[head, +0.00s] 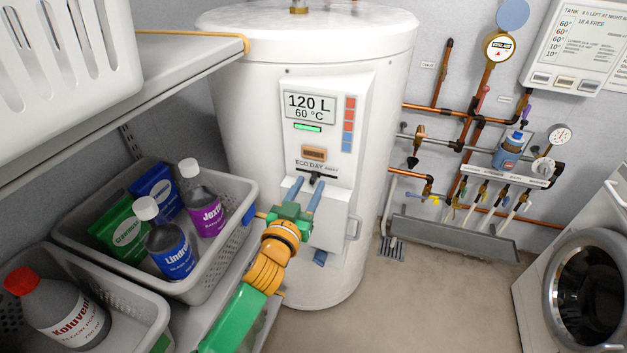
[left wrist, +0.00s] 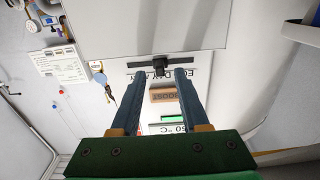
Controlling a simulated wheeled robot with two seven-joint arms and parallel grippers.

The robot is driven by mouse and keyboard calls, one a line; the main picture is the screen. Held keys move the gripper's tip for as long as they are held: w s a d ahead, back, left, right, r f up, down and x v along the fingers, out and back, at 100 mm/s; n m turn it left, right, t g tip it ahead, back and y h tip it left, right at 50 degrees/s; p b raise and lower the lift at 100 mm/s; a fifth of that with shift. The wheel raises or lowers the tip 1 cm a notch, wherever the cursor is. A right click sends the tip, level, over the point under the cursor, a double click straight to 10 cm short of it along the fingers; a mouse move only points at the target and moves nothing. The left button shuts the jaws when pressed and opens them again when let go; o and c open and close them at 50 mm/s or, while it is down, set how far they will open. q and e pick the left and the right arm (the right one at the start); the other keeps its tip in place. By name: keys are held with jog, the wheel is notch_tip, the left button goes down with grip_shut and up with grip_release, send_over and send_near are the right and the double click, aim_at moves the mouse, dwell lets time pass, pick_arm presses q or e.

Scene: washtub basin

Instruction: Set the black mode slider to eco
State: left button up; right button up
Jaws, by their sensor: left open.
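The black mode slider (head: 316,177) sits on a dark horizontal slot on the front panel of the white water heater, just below the ECO and DAY lettering. Its knob stands near the middle of the slot, around DAY. In the left wrist view, which looks upside down, the slider (left wrist: 158,67) shows between the two fingertips. My left gripper (head: 305,187) is open, its blue fingers pointing up at the panel just below the slot. I cannot tell whether a finger touches the knob. The fingers hide part of the lettering in the wrist view. My right gripper is not in view.
Above the slider are an orange-brown button (head: 314,153) and a display (head: 310,107) reading 120 L, 60 °C. A white box (head: 325,222) juts out below the panel. Baskets of bottles (head: 215,270) and a shelf (head: 180,55) crowd the left. Pipes (head: 440,110) run along the right wall.

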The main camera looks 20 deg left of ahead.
pick_arm(q)
jog(key=shift+w+f, duration=0.2)
jog(key=shift+w, duration=0.9)
jog(key=shift+s, duration=0.1)
grip_shut()
dwell(0.5)
